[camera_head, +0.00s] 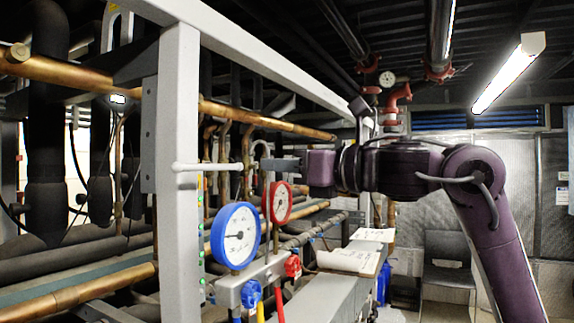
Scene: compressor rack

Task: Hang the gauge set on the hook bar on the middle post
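The gauge set has a blue gauge (236,236), a red gauge (279,202) and a grey manifold (262,281) with a blue and a red knob. It hangs upright in the air, with a thin hook (259,143) at its top. My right gripper (279,164) comes in from the right and appears shut on the hook's stem, with its fingers seen edge-on. The white hook bar (207,167) sticks out rightward from the grey middle post (178,180). In the picture, its tip lies just left of the hook; the depth gap is unclear. My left gripper is out of view.
Copper pipes (262,115) and dark insulated pipes run behind the post. A grey chair (447,262) stands at the back right. A grey top beam (255,50) runs above my gripper.

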